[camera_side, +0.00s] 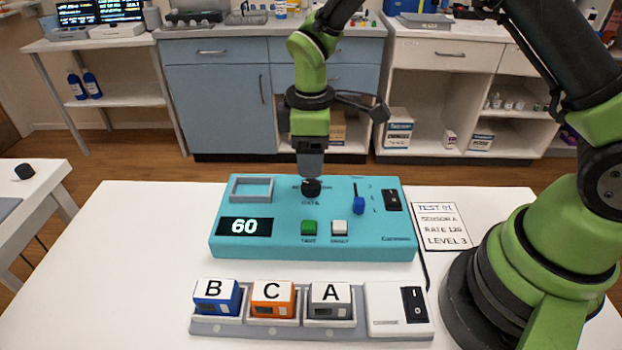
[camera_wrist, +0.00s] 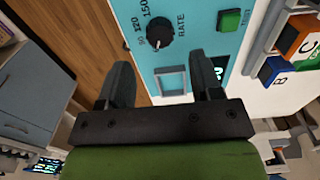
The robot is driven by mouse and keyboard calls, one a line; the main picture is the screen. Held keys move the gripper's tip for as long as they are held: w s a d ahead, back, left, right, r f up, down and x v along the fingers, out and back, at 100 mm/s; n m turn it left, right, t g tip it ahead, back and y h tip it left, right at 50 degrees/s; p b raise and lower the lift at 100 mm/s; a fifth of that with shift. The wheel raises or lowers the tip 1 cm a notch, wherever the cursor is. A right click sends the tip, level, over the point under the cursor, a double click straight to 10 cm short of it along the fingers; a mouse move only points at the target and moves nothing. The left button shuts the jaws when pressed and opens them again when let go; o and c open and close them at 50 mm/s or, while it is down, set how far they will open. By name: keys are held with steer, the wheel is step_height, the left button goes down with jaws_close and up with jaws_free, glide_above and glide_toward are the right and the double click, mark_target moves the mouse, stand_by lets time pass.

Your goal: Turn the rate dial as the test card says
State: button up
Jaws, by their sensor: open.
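The teal test box (camera_side: 285,252) stands on the white table with a lit display (camera_side: 244,227) reading 60. Its black rate dial (camera_side: 311,188) is directly below my gripper (camera_side: 311,172). In the wrist view the dial (camera_wrist: 160,33) has 120 and 150 printed beside it; a small pale mark shows on it, but I cannot tell which number it points at. My gripper (camera_wrist: 163,68) is open there, with the dial beyond its fingertips, apparently not between them. The test card (camera_side: 440,227) at right reads TEST 01, SENSOR A, RATE 120, LEVEL 3.
Green (camera_side: 309,228) and white (camera_side: 339,228) buttons, a blue slider (camera_side: 358,205) and a black switch (camera_side: 392,199) surround the dial. An empty square frame (camera_side: 251,189) is at the box's left. Blocks B, C and A sit in a rack (camera_side: 260,330) in front.

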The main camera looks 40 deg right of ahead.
mark_target(311, 183)
step_height(311, 183, down, 6)
steer(key=shift+f, duration=0.1)
steer(key=c, duration=0.9)
